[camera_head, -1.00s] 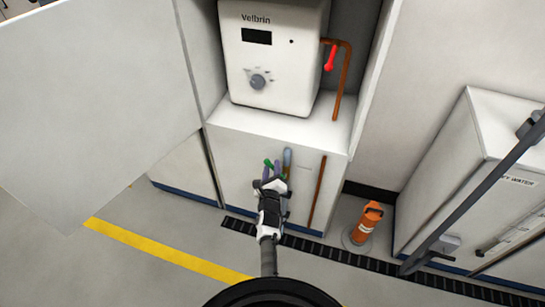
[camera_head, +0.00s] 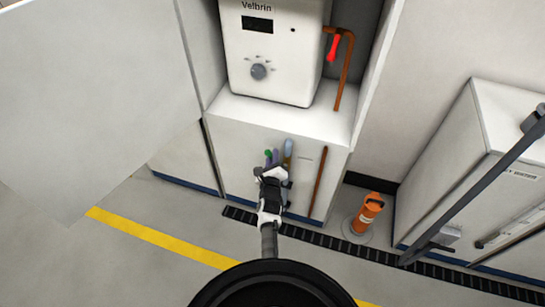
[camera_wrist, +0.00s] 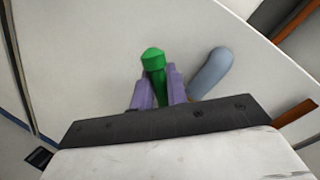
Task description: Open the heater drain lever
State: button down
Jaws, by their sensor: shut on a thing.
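My gripper (camera_head: 271,162) is low at the white cabinet front below the Velbrin heater (camera_head: 290,75). In the wrist view its purple fingers (camera_wrist: 158,88) are shut on a green lever handle (camera_wrist: 153,62), whose rounded end sticks out beyond them. The green end also shows in the head view (camera_head: 268,153). A blue-grey handle (camera_wrist: 211,70) stands just right of the fingers, apart from them. A red lever (camera_head: 333,49) hangs on the copper pipe beside the heater. No readable label shows which lever is the drain. The green lever's base is hidden.
An open white door panel (camera_head: 90,100) fills the left. A copper pipe (camera_head: 318,183) runs down the cabinet front, right of the handles. An orange cylinder (camera_head: 367,213) stands on the floor to the right, near a white water cabinet (camera_head: 455,165). Floor in front is clear.

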jog(key=b, duration=0.1)
jog(key=m+b, duration=0.1)
jog(key=b, duration=0.1)
jog(key=shift+d+f, duration=0.1)
jog(key=shift+d, duration=0.15)
jog(key=shift+s+d+r+m+t+b, duration=0.1)
jog(key=shift+d+r+m+t+b, duration=0.4)
jog(key=shift+b, duration=0.6)
jog(key=shift+s+r+m+b, duration=0.1)
jog(key=shift+r+m+b, duration=0.1)
jog(key=shift+m+b, duration=0.25)
jog(key=c, duration=1.4)
grip_release()
jog(key=shift+d, duration=0.1)
jog(key=shift+s+f, duration=0.1)
